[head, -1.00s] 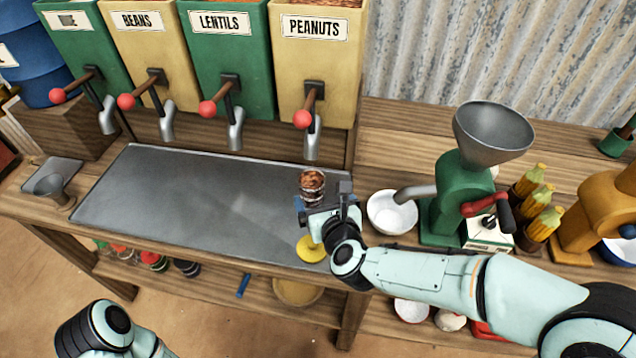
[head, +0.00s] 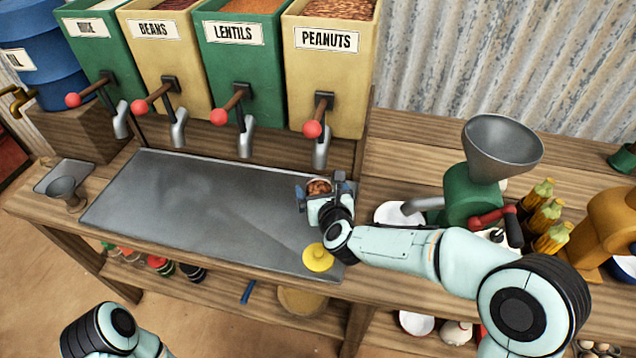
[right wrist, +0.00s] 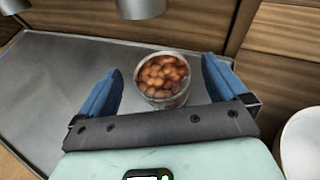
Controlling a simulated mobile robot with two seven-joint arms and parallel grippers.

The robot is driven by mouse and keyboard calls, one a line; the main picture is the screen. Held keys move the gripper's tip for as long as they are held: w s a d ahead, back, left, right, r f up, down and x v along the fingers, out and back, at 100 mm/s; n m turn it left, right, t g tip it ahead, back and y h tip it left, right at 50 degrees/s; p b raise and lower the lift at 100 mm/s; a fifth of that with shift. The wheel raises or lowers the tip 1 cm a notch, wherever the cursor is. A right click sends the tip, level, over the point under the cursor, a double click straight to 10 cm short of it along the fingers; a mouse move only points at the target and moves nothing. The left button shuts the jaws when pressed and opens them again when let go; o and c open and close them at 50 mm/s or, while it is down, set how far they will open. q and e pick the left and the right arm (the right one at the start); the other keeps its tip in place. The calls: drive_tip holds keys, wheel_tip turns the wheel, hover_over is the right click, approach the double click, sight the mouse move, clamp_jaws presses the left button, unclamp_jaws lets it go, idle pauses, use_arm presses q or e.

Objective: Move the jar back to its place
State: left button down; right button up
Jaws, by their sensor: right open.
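The jar (head: 319,187) is clear and filled with brown-red nuts. It stands upright and uncovered near the right end of the metal tray (head: 190,205), in front of the peanuts bin. In the right wrist view the jar (right wrist: 163,80) is between the fingers. My right gripper (head: 325,187) is open, with its blue fingers (right wrist: 160,85) on either side of the jar and a gap visible on both sides. A yellow lid (head: 318,257) lies on the tray's front right corner. My left arm shows at the bottom left, but its gripper is out of view.
Bins labelled beans (head: 160,65), lentils (head: 240,70) and peanuts (head: 328,65) stand behind the tray, with spouts over its back edge. A white bowl (head: 388,215) and a green grinder (head: 470,190) stand right of the tray. The tray's middle is clear.

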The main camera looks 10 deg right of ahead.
sight(317, 183)
drive_tip(key=shift+x, duration=2.2)
drive_tip(key=c, duration=1.3)
